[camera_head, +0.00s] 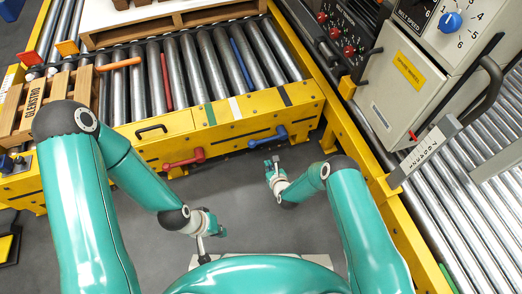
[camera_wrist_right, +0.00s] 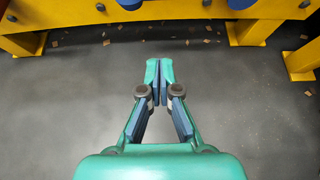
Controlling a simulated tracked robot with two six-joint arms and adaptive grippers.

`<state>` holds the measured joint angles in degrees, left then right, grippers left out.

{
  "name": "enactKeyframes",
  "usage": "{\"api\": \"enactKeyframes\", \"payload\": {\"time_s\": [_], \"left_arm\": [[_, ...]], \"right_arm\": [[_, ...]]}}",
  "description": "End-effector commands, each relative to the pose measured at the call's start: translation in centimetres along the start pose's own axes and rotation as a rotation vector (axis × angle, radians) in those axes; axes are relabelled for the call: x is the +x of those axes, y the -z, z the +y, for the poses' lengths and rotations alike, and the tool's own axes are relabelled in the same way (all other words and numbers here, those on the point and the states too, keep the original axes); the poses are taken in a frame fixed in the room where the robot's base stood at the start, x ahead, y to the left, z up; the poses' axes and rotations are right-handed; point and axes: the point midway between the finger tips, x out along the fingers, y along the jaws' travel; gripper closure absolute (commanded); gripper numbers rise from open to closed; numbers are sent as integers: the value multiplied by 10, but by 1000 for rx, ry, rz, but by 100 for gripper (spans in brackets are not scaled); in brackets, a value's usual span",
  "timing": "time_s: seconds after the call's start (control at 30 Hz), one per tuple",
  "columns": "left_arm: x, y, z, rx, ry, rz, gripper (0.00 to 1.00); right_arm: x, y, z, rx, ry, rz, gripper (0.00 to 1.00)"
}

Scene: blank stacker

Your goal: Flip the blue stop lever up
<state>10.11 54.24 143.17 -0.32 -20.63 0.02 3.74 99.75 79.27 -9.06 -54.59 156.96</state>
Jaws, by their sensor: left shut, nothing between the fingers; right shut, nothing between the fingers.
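The blue stop lever (camera_head: 268,137) is on the yellow front beam of the roller conveyor in the head view, its handle pointing right and slightly up. My right gripper (camera_head: 274,161) is below it in the head view, apart from it over the grey floor. In the right wrist view its fingers (camera_wrist_right: 160,68) are together and empty. Blue parts (camera_wrist_right: 130,3) at that view's top edge are cut off; I cannot tell whether they belong to the lever. My left gripper (camera_head: 203,256) is low, left of centre, away from the beam; it is shut and empty.
A red lever (camera_head: 184,159) sits left of the blue one on the yellow beam (camera_head: 230,126). Yellow supports (camera_wrist_right: 254,32) stand under the beam. A control cabinet (camera_head: 402,85) stands at right. The floor (camera_head: 255,205) between my arms is clear.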

Motion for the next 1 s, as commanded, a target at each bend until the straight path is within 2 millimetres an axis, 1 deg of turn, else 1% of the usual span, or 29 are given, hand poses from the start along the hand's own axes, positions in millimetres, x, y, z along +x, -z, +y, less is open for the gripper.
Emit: {"api": "enactKeyframes", "payload": {"time_s": [0.17, 0.33, 0.47, 0.7, 0.9, 0.93, 1.0], "left_arm": [[0, 0, 0, 0, 0, 0, 100], [6, 0, -2, 0, 0, 0, 100], [15, 0, -6, 0, 0, 0, 100], [40, 0, -15, 0, 0, 0, 100], [59, 0, -21, 0, 0, 0, 100], [61, 0, -22, 0, 0, 0, 100], [52, 0, -19, 0, 0, -1, 100]], "right_arm": [[0, 0, 0, -2, 0, 2, 100], [10, 2, 0, -3, -1, 2, 100], [26, 4, 1, -4, -1, 0, 100], [70, 6, 1, -4, -1, 0, 100], [100, 4, 1, -4, -1, 0, 100], [104, 4, 1, -4, -1, 1, 100], [96, -14, 1, -4, -2, 1, 100]]}}
